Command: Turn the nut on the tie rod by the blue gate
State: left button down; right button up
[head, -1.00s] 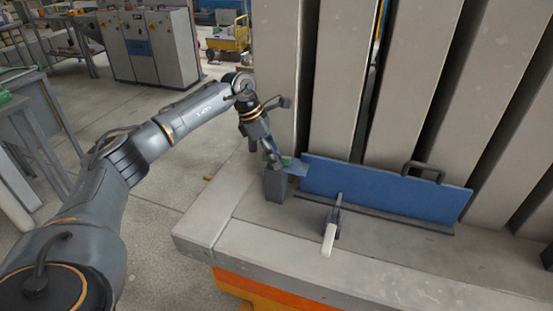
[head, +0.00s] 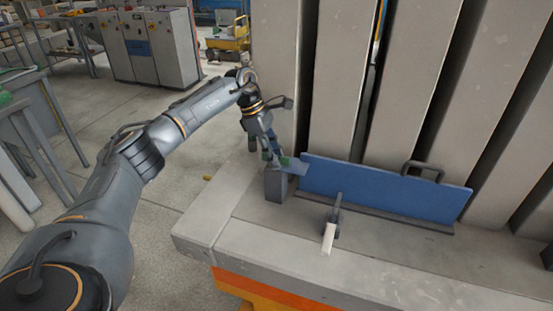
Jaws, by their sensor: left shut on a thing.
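The blue gate (head: 385,195) is a long upright plate on the grey ledge, with a dark handle on its top edge. My left gripper (head: 276,160) is at the gate's left end, just above a grey block (head: 276,185). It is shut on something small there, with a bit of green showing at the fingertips. I take this to be the nut on the tie rod; the fingers hide most of it, and I cannot make out the rod. My right gripper is not in view.
A lever with a pale grip (head: 329,236) stands on the ledge (head: 218,218) in front of the gate. Tall grey panels (head: 408,80) rise close behind the gate. Grey cabinets (head: 150,45) and a yellow cart (head: 228,40) stand far back.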

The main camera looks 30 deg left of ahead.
pick_arm(q)
jog(key=m+g, duration=0.1)
jog(key=m, duration=0.2)
jog(key=shift+a+f+b, duration=0.1)
jog(key=shift+f+b, duration=0.05)
jog(key=shift+b, duration=0.15)
jog(key=c, duration=0.9)
grip_release()
jog(key=shift+a, duration=0.1)
jog(key=shift+r, duration=0.3)
jog(key=v, duration=1.1)
jog(key=shift+w+a+r, duration=0.2)
jog(key=shift+a, duration=0.05)
